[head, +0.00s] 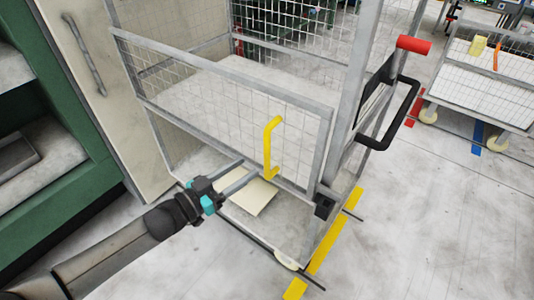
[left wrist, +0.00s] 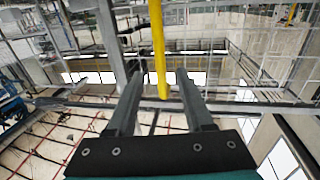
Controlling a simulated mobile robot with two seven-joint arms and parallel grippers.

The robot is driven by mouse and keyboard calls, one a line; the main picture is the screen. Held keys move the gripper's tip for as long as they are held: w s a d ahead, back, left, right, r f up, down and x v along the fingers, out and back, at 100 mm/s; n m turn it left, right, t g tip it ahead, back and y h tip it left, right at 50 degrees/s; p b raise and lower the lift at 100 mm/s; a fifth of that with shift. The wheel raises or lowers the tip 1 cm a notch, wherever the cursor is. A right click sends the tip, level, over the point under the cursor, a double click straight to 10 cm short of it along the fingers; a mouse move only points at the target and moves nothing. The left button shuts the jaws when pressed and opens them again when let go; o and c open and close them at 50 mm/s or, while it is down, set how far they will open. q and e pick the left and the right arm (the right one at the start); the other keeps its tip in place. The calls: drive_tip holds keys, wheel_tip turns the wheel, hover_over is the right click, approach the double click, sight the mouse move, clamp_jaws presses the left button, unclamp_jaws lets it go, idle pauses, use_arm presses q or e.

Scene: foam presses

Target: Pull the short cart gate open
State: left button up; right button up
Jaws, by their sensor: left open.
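The short cart gate (head: 222,98) is a low wire-mesh panel in a grey frame across the front of the cart. Its right edge is close to the cart's corner post (head: 352,95); I cannot tell whether it touches. A yellow bar handle (head: 270,148) stands upright near the gate's right end. My left gripper (head: 252,173) is open at the lower part of this handle. In the left wrist view the yellow handle (left wrist: 158,50) appears between the two open fingers (left wrist: 158,80), without visible contact. My right gripper is not in view.
A green machine (head: 75,135) and a beige cabinet (head: 95,75) stand close on the left. Another cart (head: 487,82) is at the right. Floor in front is clear, with yellow tape (head: 318,258).

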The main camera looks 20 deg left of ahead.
sight(267, 154)
use_arm(q)
drive_tip(key=x, duration=0.8)
drive_tip(key=shift+w+d, duration=0.1)
drive_tip(key=shift+d, duration=0.05)
clamp_jaws()
idle(1.3)
